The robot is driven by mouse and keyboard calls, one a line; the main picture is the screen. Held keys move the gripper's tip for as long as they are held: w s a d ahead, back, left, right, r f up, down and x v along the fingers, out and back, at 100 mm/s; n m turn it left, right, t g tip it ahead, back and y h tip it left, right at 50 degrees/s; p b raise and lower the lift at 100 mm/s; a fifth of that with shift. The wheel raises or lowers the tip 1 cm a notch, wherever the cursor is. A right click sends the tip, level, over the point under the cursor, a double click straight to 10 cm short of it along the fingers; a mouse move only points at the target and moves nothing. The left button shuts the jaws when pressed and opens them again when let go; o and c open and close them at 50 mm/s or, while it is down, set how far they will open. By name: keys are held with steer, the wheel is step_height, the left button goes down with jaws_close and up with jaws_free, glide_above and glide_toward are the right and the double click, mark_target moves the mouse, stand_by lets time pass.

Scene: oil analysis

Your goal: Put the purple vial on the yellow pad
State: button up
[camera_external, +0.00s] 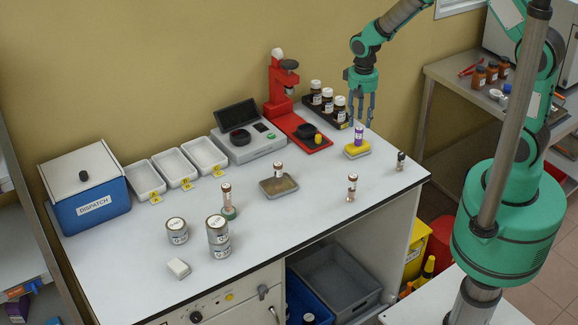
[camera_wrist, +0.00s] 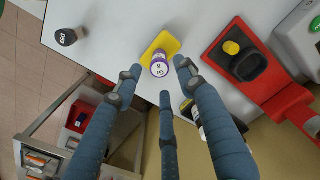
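The purple vial (camera_external: 359,134), with a white label, stands upright on the yellow pad (camera_external: 351,151) near the back right of the bench. In the wrist view the vial's top (camera_wrist: 160,69) shows over the yellow pad (camera_wrist: 170,44). My gripper (camera_external: 362,122) is just above the vial with its fingers pointing down, spread apart and empty. In the wrist view my gripper's (camera_wrist: 160,80) three fingers are spread around the vial without visible contact.
A red press (camera_external: 278,92) and a black rack (camera_external: 327,112) of brown bottles stand behind left of the pad. A small dark vial (camera_external: 400,162) stands to the right, and another vial (camera_external: 352,187) in front. The bench's right edge is close.

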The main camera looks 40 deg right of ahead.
steer(key=shift+r, duration=2.6)
step_height(320, 180, up, 12)
steer(key=f+t, duration=0.1)
glide_above(360, 128)
steer(key=s+d, duration=0.4)
steer(key=s+d+r+n+t, duration=0.1)
steer(key=s+d+r, duration=0.15)
steer(key=r, duration=0.25)
steer(key=s+d+r+t, duration=0.1)
steer(key=s+d+r, duration=0.1)
steer(key=s+r, duration=0.2)
steer(key=s+d+r+t, duration=0.1)
steer(key=s+r, duration=0.3)
steer(key=s, duration=0.4)
steer(key=s+d+r+n+t, duration=0.1)
steer(key=s+d+r, duration=0.3)
steer(key=s, duration=0.3)
steer(key=shift+s+n+t, duration=0.3)
steer(key=shift+s, duration=0.05)
